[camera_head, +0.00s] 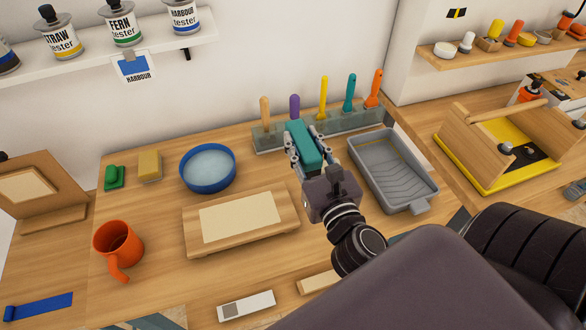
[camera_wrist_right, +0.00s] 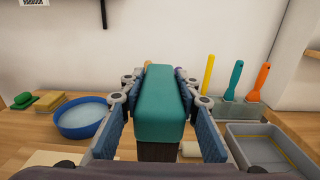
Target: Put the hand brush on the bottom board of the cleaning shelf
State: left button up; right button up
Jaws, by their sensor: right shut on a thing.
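The hand brush (camera_head: 301,146) has a teal block; in the right wrist view the brush (camera_wrist_right: 162,100) shows dark bristles beneath it. My right gripper (camera_head: 306,137) is shut on it, with one finger along each long side. It holds the brush above the workbench, in front of the rack of upright tools. I cannot make out a shelf that is clearly the cleaning shelf or its bottom board. My left gripper is not in view.
A grey paint tray (camera_head: 392,168) lies right of the gripper, and the tool rack (camera_head: 330,127) stands behind. A blue bowl (camera_head: 208,168), wooden board (camera_head: 240,218) and orange mug (camera_head: 117,248) are left. A wall shelf (camera_head: 100,62) holds tester cans.

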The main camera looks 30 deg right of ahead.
notch_tip(320, 180, down, 12)
jog(key=b, duration=0.5)
notch_tip(320, 180, down, 4)
jog(key=shift+f+b, duration=0.1)
jog(key=shift+b, duration=1.15)
jog(key=o, duration=1.2)
